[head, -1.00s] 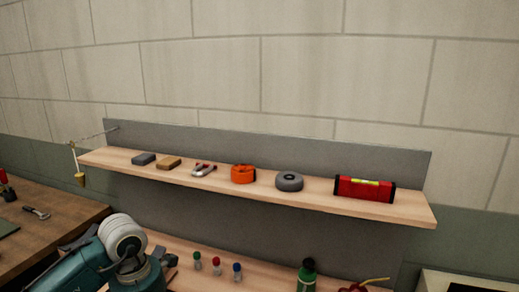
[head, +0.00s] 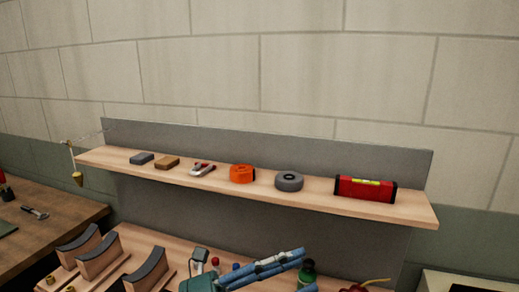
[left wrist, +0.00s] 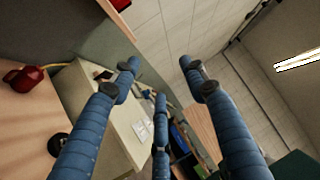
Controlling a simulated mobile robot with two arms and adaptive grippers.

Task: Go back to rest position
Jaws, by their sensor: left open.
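My left gripper (head: 285,266) shows at the bottom centre of the head view, with blue segmented fingers pointing right over the bench below the shelf. In the left wrist view its three fingers (left wrist: 160,80) are spread apart, with nothing held between them. The left gripper is open and empty. My right gripper is in neither view.
A wooden shelf (head: 415,211) holds small blocks, orange tape (head: 242,174), a grey roll (head: 289,180) and a red level (head: 365,189). Curved supports (head: 100,257) stand on the bench. A green bottle (head: 307,273) is close behind the fingers. A red can (left wrist: 25,78) shows in the wrist view.

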